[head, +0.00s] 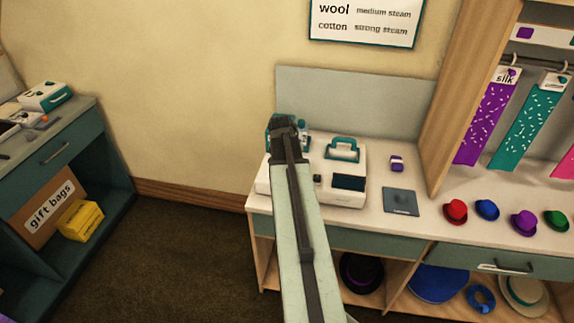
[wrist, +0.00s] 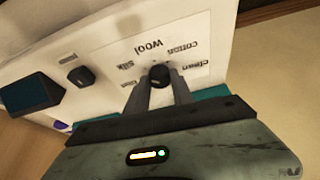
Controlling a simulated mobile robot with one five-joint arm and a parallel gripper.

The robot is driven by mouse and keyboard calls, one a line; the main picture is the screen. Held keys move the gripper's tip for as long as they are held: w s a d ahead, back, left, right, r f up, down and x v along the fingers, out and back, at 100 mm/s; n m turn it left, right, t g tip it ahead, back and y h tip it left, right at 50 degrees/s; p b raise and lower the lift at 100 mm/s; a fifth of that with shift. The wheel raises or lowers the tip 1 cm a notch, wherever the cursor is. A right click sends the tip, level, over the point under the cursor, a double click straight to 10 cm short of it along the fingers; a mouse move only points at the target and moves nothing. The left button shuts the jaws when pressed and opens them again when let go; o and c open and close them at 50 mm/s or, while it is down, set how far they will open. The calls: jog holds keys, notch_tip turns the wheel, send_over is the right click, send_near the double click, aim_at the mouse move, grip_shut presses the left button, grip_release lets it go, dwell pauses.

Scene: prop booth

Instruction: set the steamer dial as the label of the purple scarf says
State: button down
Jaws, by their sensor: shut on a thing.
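The purple scarf (head: 484,120) hangs in the rack at the right, its white label (head: 505,77) reading "silk". The white steamer (head: 264,184) stands on the counter, partly hidden behind my arm. In the wrist view, its black dial (wrist: 159,73) sits among the printed words "silk", "wool", "cotton" and "clean", seen upside down, plus one word too blurred to read. My gripper (wrist: 158,88) is shut on the dial, one finger on each side. Which word the dial points at I cannot tell. In the head view my arm hides the dial.
Small hats (head: 487,210) line the counter at right.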

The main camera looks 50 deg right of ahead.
jog(key=c, duration=1.1)
grip_release()
jog(key=shift+s+d, duration=0.1)
jog(key=shift+d, duration=0.15)
jog(key=shift+a, duration=0.1)
jog(key=p+v, duration=0.7)
jog(key=shift+a+r, duration=0.15)
jog(key=shift+r, duration=0.2)
